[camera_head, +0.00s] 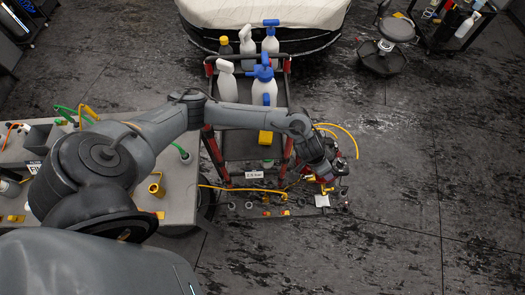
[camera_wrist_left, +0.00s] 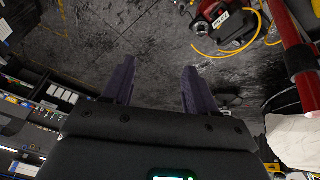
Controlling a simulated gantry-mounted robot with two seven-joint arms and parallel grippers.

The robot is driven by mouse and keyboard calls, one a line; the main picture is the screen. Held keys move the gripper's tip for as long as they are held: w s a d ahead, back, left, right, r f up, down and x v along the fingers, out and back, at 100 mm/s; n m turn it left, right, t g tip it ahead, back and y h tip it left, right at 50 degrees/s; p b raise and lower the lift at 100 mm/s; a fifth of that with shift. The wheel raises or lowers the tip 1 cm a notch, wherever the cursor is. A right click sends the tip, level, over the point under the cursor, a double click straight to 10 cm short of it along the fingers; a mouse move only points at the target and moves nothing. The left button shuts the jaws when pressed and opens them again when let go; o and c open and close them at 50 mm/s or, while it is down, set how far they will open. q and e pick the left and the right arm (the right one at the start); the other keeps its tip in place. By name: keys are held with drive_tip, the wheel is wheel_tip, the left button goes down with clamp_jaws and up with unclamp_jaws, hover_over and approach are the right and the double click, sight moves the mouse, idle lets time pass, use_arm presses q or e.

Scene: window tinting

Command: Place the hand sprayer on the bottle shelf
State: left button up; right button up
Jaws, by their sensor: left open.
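Several white spray bottles stand on the red-framed cart's bottle shelf (camera_head: 284,62). A white sprayer (camera_head: 226,84) is at the front left, and a white bottle with a blue head (camera_head: 264,88) is beside it. Another blue-headed sprayer (camera_head: 270,40) and a white one (camera_head: 247,42) stand behind. I cannot tell which one the task means. My left gripper (camera_head: 327,184) is low at the cart's front right, away from the bottles. In the left wrist view its dark fingers (camera_wrist_left: 158,68) are open with only floor between them. My right gripper is not in view.
A grey workbench (camera_head: 180,195) with tools is at the left. A yellow hose (camera_head: 345,135) loops beside the cart. A covered car (camera_head: 265,12) stands behind it, and a round stool (camera_head: 394,32) is at the upper right. The floor at the right is clear.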

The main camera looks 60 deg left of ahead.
use_arm(q)
drive_tip(key=s+d+r+m+t+h, duration=0.1)
drive_tip(key=s+d+r, duration=0.15)
drive_tip(key=d, duration=0.35)
drive_tip(key=s+d+r+m+t, duration=0.1)
drive_tip(key=s+d+r, duration=0.1)
drive_tip(key=s+d, duration=0.3)
drive_tip(key=s+a+r+n+g+y, duration=0.1)
drive_tip(key=s+a+r+g+y, duration=0.1)
drive_tip(key=s+a, duration=1)
drive_tip(key=s+g+y, duration=0.1)
drive_tip(key=s, duration=0.3)
drive_tip(key=shift+a+r, duration=0.15)
drive_tip(key=shift+r, duration=0.25)
drive_tip(key=shift+s, duration=0.1)
